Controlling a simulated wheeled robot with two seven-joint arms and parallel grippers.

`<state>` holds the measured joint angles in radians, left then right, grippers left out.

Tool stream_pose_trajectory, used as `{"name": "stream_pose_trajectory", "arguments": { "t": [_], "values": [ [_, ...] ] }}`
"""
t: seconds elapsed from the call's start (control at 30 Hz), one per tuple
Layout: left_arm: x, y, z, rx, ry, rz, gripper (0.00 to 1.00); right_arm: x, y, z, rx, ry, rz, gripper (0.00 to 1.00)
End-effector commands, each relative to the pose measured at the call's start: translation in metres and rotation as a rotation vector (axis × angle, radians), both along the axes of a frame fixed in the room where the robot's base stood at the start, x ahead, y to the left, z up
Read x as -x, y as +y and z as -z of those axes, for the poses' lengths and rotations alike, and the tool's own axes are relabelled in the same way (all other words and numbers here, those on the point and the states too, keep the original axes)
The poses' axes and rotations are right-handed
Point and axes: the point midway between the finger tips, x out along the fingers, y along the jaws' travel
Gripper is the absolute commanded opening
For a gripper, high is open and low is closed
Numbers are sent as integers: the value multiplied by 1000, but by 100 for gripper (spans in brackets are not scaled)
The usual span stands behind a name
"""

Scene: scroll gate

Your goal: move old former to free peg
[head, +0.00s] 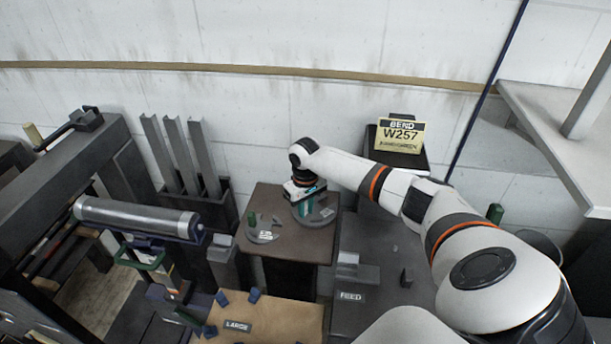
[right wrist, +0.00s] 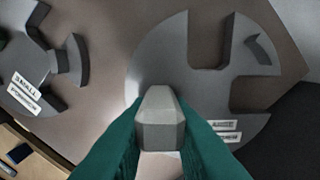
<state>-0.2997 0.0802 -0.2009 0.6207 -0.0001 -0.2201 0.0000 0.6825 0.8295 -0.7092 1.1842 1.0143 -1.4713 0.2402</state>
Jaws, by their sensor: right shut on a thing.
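My right gripper (head: 303,198) reaches down over a small brown table (head: 285,255). In the right wrist view its teal fingers (right wrist: 160,135) are shut on a grey faceted knob (right wrist: 160,115). The knob stands over a large grey slotted disc, a former (right wrist: 165,55), with a white label near its lower right edge. The same former (head: 323,214) shows partly behind the gripper in the head view. A smaller grey former (head: 263,236) lies beside it on the left; its label in the right wrist view (right wrist: 50,95) seems to read SMALL. I cannot tell whether the large former touches the table.
A green upright piece (head: 251,218) stands by the smaller former. A grey roller (head: 137,217) on a dark frame is at left. A brown board (head: 262,318) marked LARGE is in front, a FEED surface (head: 350,315) to its right. A yellow BEND W257 sign (head: 400,135) stands behind.

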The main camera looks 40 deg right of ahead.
Motion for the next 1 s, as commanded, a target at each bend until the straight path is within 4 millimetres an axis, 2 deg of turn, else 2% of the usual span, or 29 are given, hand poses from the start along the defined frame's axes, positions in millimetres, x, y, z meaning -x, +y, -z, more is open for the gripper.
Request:
{"name": "stream_pose_trajectory", "arguments": {
  "t": [0.57,0.6,0.73,1.0],
  "values": [
    [0,0,0,0,0,-1,36,-1,-1,3,0,-4,1,0],
    [0,0,0,0,0,-1,36,-1,-1,2,0,-4,1,23],
    [0,0,0,-1,0,-1,36,-1,-1,3,0,-3,1,43],
    [0,0,0,-1,1,-1,36,1,0,6,0,3,0,43]
  ]
}}
